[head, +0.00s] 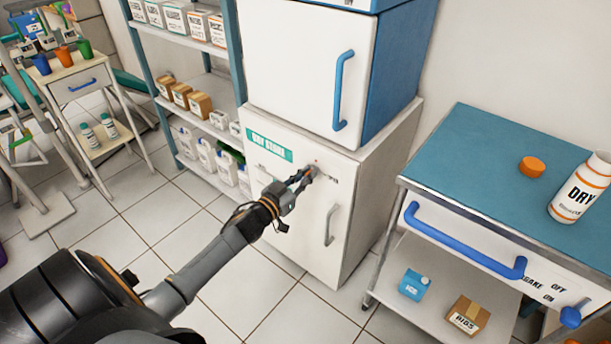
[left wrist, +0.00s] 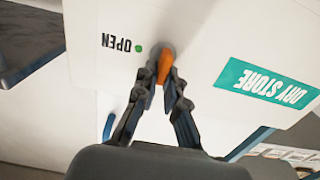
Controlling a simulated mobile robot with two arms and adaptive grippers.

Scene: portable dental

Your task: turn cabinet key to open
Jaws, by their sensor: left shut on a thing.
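The white cabinet (head: 297,215) with a green DRY STORE label (head: 268,147) stands on the floor, its door looking closed. A grey vertical handle (head: 330,226) is on the door's right side. My left gripper (head: 305,176) is at the upper right of the door front. In the left wrist view, my left gripper (left wrist: 160,80) is shut on the orange key (left wrist: 165,66), beside a green dot (left wrist: 139,49) and the upside-down word OPEN (left wrist: 116,43). The fingers partly hide the key, and its exact turn angle is unclear. My right gripper is not in view.
A white and blue cabinet (head: 300,65) with a blue handle stands on top. A blue-topped cart (head: 480,165) with a DRY bottle (head: 580,190) is close on the right. A stocked shelf rack (head: 215,90) is at left. Tiled floor is open in front.

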